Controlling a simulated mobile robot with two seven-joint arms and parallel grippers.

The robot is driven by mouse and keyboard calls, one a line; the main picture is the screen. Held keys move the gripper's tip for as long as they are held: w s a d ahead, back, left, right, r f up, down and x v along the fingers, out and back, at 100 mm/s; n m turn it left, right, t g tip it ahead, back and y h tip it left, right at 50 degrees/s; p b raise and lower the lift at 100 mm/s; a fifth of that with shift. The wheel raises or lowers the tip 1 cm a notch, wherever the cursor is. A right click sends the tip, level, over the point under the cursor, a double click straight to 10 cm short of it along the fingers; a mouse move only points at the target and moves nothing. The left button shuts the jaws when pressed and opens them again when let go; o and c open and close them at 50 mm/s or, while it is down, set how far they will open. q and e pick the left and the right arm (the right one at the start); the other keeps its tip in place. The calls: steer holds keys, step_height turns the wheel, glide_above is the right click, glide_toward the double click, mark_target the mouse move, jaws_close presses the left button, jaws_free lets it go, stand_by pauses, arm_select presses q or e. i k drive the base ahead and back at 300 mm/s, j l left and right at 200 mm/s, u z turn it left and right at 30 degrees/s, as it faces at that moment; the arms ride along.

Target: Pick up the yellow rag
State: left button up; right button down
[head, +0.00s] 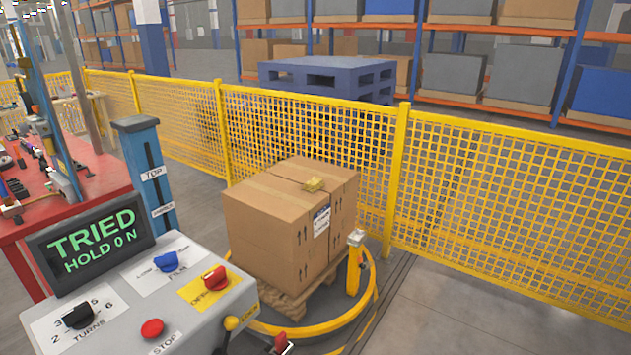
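The cartons stand on a wooden pallet (291,305) inside a yellow ring (345,325). A white label is on the cartons' right-hand side.
A grey control console (135,310) with knobs and a screen (92,243) reading "TRIED HOLD 0 N" fills the lower left. A yellow post (354,265) stands right of the cartons. Yellow mesh fencing (480,200) runs behind. A red bench (75,185) is at left. Floor shows clear at lower right.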

mark_target(314, 183)
steer(key=i+l, duration=0.45)
steer(key=i, duration=0.2)
steer(key=i+l+u, duration=0.1)
steer(key=i+l, duration=0.35)
steer(key=i, duration=0.2)
steer(key=i+l+u, duration=0.1)
steer(key=i+l, duration=0.35)
steer(key=i, duration=0.2)
